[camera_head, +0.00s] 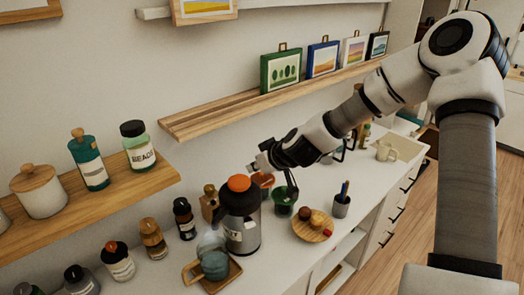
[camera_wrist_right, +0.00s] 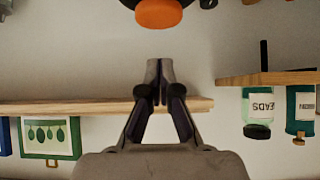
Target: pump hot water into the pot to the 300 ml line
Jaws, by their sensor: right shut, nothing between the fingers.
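A small blue-grey pot (camera_head: 214,264) with a wooden handle sits on a wooden tray just in front of the flask. I cannot make out its water level or the 300 ml line. My right gripper (camera_head: 258,165) is shut and empty, a little above and to the right of the orange button; its fingertips (camera_wrist_right: 160,82) are together. My left gripper is not in view.
Bottles and jars stand left of the flask, including a dark bottle (camera_head: 184,218). To its right are a green cup (camera_head: 284,202), a round wooden plate (camera_head: 312,232) with small items and a grey pen cup (camera_head: 341,206). Wall shelves (camera_head: 210,119) run behind, above the counter.

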